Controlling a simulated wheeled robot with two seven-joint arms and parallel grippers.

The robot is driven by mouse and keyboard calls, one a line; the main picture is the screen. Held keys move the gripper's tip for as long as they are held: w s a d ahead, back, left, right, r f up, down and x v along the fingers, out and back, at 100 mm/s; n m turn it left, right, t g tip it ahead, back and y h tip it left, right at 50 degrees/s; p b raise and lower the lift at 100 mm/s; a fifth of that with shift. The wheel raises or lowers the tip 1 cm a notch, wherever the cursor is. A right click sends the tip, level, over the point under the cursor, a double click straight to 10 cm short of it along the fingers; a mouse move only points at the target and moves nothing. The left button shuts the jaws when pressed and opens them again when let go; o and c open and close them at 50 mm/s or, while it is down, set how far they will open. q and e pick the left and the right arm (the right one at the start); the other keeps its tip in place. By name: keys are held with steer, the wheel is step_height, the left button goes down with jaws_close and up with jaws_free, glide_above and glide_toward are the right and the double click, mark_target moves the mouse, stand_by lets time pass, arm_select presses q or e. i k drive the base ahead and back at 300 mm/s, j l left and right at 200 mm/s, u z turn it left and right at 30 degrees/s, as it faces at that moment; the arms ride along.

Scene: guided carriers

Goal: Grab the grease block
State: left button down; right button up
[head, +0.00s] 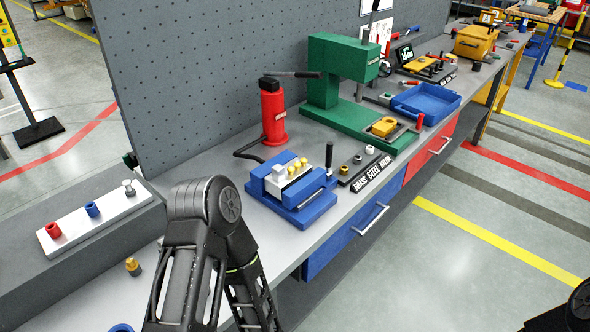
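No object in the head view is labelled as the grease block, so I cannot tell for sure which one it is. A pale block with several yellow round pieces (290,173) sits in a blue vise-like fixture (305,213) on the bench. A small yellow block (384,126) lies on the base of a green press (345,119) farther back. My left arm rises at the bottom centre, in front of the bench, and bends back down. Its gripper is out of the picture. Only a dark part of my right arm shows at the bottom right corner; its gripper is not seen.
A red cylinder with a lever (272,113) stands behind the blue fixture. A sign reading brass, steel, nylon (371,172) holds small samples. A blue tray (428,103) and yellow box (475,41) are farther along. A white strip with pegs (92,222) is at left. Floor is clear at right.

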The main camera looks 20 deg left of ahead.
mark_target(281, 178)
steer(key=i+l+u, duration=0.2)
steer(key=l, duration=0.25)
steer(key=i+l+u, duration=0.2)
steer(key=l, duration=0.25)
steer(key=i+l+u, duration=0.2)
steer(key=l, duration=0.25)
steer(key=l+u, duration=0.25)
steer(key=l, duration=0.25)
steer(key=l+u, duration=0.2)
steer(key=l, duration=0.3)
